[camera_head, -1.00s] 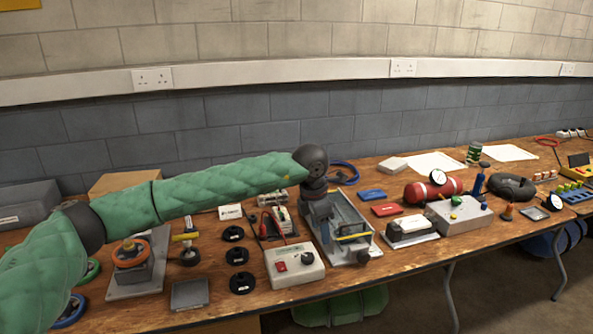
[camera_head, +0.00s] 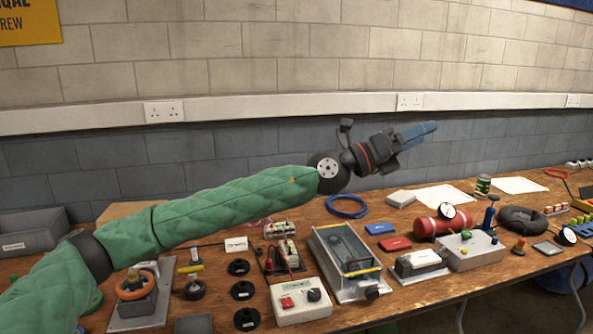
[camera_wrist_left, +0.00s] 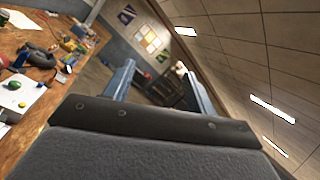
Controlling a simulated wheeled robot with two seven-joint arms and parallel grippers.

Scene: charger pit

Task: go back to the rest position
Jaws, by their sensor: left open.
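My left arm, in a green quilted sleeve, reaches in from the left of the head view. My left gripper (camera_head: 420,133) is raised above the workbench (camera_head: 419,297), in front of the block wall, pointing right. In the left wrist view its two blue-grey fingers (camera_wrist_left: 160,82) stand apart with nothing between them. That view looks along the room and is tilted. My right gripper is not seen in either view.
On the bench below are a grey framed unit with a clear top (camera_head: 346,250), a control box (camera_head: 301,303), a red cylinder (camera_head: 428,226) and a blue cable ring (camera_head: 347,207). A white socket trunking (camera_head: 290,105) runs along the wall. The air around the gripper looks clear.

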